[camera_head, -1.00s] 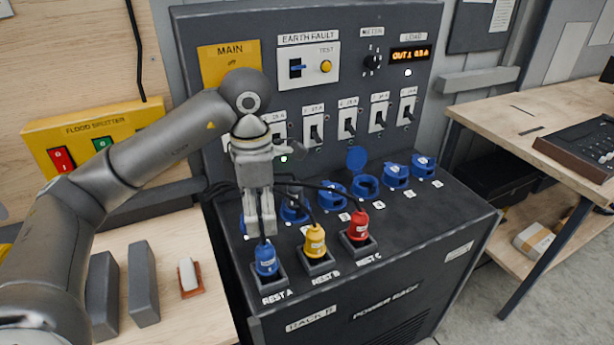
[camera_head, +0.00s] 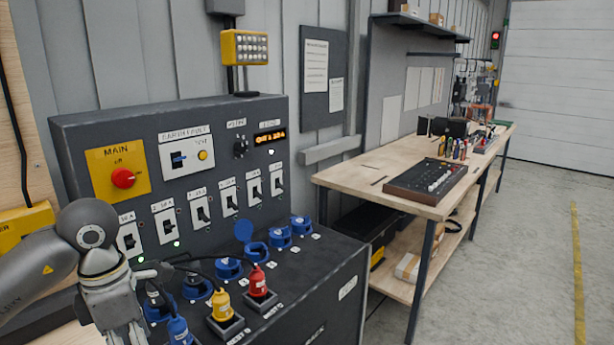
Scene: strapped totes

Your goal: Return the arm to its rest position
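My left arm comes in from the lower left, and its gripper (camera_head: 128,335) points down in front of the power rack (camera_head: 335,265). The gripper's fingertips are cut off by the bottom edge, so whether they are open or shut is unclear. A blue plug (camera_head: 178,330) stands just right of the fingers; whether they touch is unclear. A yellow plug (camera_head: 221,305) and a red plug (camera_head: 257,282) sit upright in rest sockets further right. My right gripper is not in view.
The rack panel carries a red MAIN knob (camera_head: 123,178) and a row of switches. Blue sockets with lids (camera_head: 280,237) line the rack top close to the arm. A wooden workbench (camera_head: 345,177) stands to the right. Open floor (camera_head: 530,270) lies beyond it.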

